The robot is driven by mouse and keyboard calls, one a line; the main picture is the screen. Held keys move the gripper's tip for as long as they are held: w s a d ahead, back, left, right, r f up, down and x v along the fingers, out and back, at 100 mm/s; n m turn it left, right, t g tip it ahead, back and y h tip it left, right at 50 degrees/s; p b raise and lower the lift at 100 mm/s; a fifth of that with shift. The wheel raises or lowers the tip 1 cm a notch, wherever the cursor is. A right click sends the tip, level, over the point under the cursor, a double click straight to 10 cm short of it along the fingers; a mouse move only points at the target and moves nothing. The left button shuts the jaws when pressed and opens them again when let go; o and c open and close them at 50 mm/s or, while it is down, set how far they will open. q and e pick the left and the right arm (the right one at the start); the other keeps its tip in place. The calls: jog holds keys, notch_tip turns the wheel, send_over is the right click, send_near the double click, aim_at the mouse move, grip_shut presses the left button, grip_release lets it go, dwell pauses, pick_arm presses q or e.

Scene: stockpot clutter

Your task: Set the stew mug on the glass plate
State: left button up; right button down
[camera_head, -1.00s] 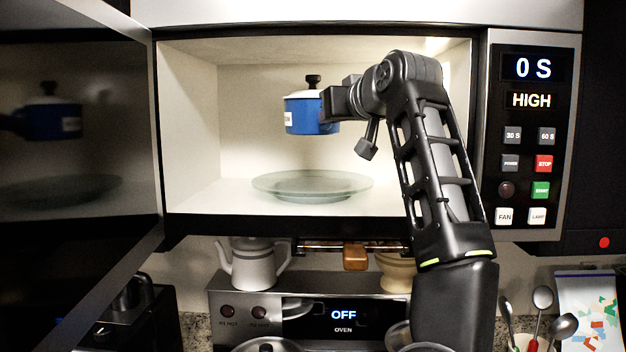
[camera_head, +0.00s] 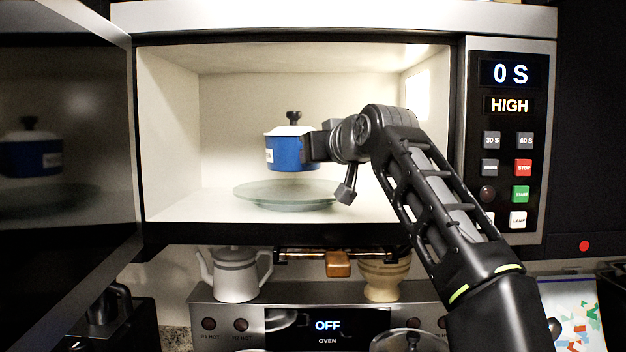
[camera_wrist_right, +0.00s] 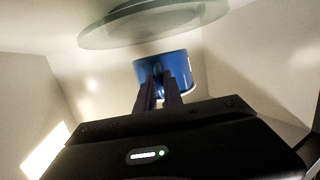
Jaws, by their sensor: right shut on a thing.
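The stew mug (camera_head: 287,152) is blue with a white lid and a black knob. It is upright inside the open microwave, above the glass plate (camera_head: 262,199), with a small gap under it. My right gripper (camera_head: 311,147) is shut on the mug's right side. In the right wrist view, my right gripper (camera_wrist_right: 158,92) holds the blue mug (camera_wrist_right: 177,68), and the glass plate (camera_wrist_right: 150,24) shows beyond it at the top. The glass plate lies on the microwave floor and is empty. My left gripper is not in view.
The microwave door (camera_head: 65,130) stands open at the left and mirrors the mug. The control panel (camera_head: 506,148) is at the right. Below are a white teapot (camera_head: 236,273), a tan bowl (camera_head: 385,276) and the oven panel (camera_head: 328,326). The microwave's side walls and floor edge bound the space.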

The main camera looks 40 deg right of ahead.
jog(key=shift+r, duration=0.15)
jog(key=shift+f+b, duration=0.8)
jog(key=shift+f, duration=1.3)
jog(key=shift+f, duration=0.1)
jog(key=c, duration=1.5)
grip_release()
jog(key=shift+f, duration=0.1)
jog(key=shift+s+a+b, duration=0.2)
jog(key=shift+s+b, duration=0.1)
jog(key=shift+s, duration=0.25)
jog(key=b+v, duration=0.2)
jog(key=v, duration=0.9)
jog(key=shift+b, duration=0.3)
